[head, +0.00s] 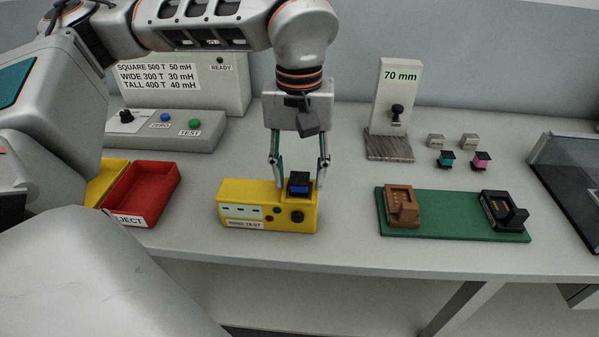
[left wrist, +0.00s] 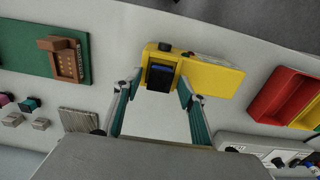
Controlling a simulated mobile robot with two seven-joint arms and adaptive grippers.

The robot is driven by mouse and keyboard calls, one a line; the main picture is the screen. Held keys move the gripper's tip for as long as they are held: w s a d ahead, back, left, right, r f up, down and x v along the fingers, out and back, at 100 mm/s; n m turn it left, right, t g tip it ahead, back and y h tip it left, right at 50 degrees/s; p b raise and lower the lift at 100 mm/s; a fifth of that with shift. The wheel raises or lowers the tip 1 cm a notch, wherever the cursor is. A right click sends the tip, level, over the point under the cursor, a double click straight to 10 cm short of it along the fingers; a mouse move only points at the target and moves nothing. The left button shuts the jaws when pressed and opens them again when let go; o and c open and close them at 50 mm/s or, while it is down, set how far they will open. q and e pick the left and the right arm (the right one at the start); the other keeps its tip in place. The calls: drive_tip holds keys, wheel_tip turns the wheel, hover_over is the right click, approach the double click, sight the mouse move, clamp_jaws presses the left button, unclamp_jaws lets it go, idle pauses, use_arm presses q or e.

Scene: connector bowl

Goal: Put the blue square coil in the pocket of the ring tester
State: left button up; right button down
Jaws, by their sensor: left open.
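The yellow ring tester (head: 238,196) stands on the bench below my left arm. The blue square coil (head: 299,189), blue with black ends, sits at the right part of the tester's top; it also shows in the left wrist view (left wrist: 160,77). It looks upright and seated in the pocket, but the pocket itself is hidden under it. My left gripper (head: 299,178) points down over the coil with its fingers apart, one on each side. In the left wrist view the open fingertips (left wrist: 161,84) flank the coil, with gaps visible. My right gripper is not in view.
A red reject tray (head: 148,188) stands left of the tester. A green board (head: 450,225) with a brown socket (head: 401,206) and a black socket (head: 502,211) lies right. Small coils and a 70 mm stand (head: 393,95) are behind. Clear bench separates tester and board.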

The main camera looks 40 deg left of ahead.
sight(300, 177)
use_arm(q)
wheel_tip(300, 177, up, 7)
drive_tip(key=shift+f+p, duration=0.2)
drive_tip(key=shift+p, duration=0.5)
wheel_tip(300, 177, up, 5)
drive_tip(key=shift+r+p, duration=0.2)
drive_tip(key=shift+p, duration=0.35)
